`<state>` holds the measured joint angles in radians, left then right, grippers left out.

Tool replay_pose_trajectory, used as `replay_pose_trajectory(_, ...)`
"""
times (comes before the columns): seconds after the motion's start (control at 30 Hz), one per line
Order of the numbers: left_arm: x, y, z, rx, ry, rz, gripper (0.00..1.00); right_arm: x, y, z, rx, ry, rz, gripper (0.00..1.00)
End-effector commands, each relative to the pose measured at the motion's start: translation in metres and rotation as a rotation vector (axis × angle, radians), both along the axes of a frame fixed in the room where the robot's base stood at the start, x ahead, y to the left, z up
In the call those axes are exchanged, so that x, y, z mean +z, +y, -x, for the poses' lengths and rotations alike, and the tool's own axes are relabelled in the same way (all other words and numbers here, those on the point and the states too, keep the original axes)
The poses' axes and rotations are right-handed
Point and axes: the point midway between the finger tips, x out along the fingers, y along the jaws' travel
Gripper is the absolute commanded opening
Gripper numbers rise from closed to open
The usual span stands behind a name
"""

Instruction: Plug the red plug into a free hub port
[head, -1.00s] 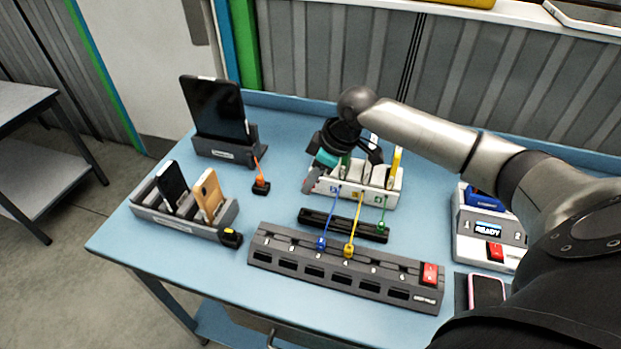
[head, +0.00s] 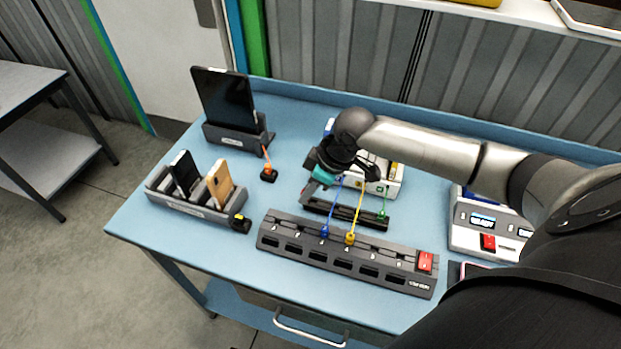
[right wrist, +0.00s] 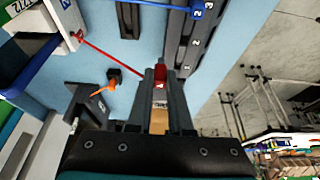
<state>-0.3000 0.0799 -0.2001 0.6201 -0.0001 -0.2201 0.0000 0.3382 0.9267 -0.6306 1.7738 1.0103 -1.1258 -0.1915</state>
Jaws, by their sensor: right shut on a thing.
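My right gripper (head: 310,190) is shut on the red plug (right wrist: 160,76), which shows between the fingers in the right wrist view. A red cable (right wrist: 100,52) runs from it to the white station (head: 385,188). In the head view the gripper is above the table, at the left end of the black strip (head: 345,214), behind the hub. The dark grey hub (head: 292,251) has a row of numbered ports. A blue plug (head: 325,232) and a yellow plug (head: 350,239) sit in middle ports. Ports 1 and 2 look empty. My left gripper is not in view.
A green plug (head: 383,214) is at the right of the black strip. An orange plug (head: 268,170) stands in a small black block. A phone rack (head: 195,207), a tablet dock (head: 235,139) and a device with a display (head: 480,235) flank the hub. The hub's red switch (head: 425,261) is at its right end.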

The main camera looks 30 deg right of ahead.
Motion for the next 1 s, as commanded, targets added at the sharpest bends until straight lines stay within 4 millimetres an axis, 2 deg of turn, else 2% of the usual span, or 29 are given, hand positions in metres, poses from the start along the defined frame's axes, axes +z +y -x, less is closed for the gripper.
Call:
replay_pose_trajectory(0.5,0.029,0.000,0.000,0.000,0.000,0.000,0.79,0.002,0.024,0.021,0.001,0.001,-0.001,0.00)
replay_pose_trajectory(1.0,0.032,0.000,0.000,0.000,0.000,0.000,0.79,0.001,0.028,0.024,0.000,0.001,-0.001,0.00)
